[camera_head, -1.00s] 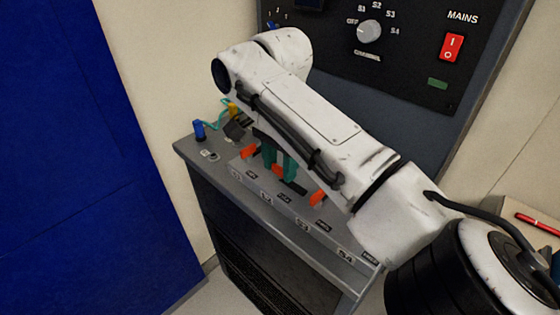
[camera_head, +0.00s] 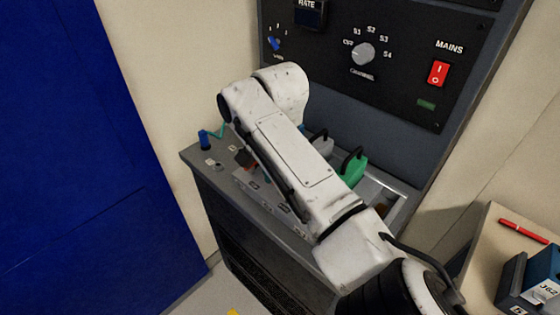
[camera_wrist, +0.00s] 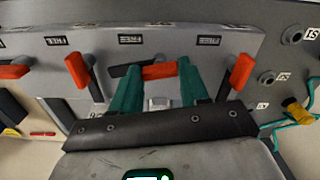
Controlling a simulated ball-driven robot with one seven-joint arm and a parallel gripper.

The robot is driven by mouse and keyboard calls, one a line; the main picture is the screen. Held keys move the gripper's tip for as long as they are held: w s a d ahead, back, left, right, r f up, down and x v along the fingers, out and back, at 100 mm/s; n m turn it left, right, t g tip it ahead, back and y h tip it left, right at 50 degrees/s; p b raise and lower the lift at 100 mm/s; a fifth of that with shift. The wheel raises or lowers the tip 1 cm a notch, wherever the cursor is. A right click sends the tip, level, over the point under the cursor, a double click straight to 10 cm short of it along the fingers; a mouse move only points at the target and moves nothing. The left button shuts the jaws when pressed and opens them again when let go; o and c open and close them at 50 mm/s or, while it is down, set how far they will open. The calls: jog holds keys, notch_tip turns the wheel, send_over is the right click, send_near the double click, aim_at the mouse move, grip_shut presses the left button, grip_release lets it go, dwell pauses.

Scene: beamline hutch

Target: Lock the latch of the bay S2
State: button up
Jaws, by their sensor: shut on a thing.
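In the wrist view several orange latch levers stand along a grey latch strip (camera_wrist: 185,20) with upside-down FREE labels. My gripper's teal fingers (camera_wrist: 158,82) are shut around the middle orange lever (camera_wrist: 160,71), which lies level across the picture. By the order of the bays it appears to be S2's, but its bay label is hidden by my gripper. The right lever (camera_wrist: 242,71) and left lever (camera_wrist: 77,69) are tilted; the far-left lever (camera_wrist: 12,72) lies level. In the head view my arm hides the gripper and most of the latches.
A green block (camera_head: 352,168) and a grey block (camera_head: 321,145) with black handles sit behind my arm. A blue plug (camera_head: 204,139) stands at the bench's left corner. A yellow plug (camera_wrist: 297,110) with a teal cable is near the right latch. The panel (camera_head: 400,85) rises behind.

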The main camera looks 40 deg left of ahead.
jog(key=n+p, duration=0.2)
jog(key=p, duration=0.1)
jog(key=shift+r, duration=0.15)
jog(key=n+p, duration=0.1)
jog(key=n, duration=0.8)
jog(key=shift+p, duration=0.4)
jog(key=shift+n, duration=2.1)
jog(key=o, duration=1.1)
jog(key=shift+c, duration=0.2)
notch_tip(320, 180, up, 10)
jog(key=shift+r+b, duration=0.25)
jog(key=shift+b, duration=0.2)
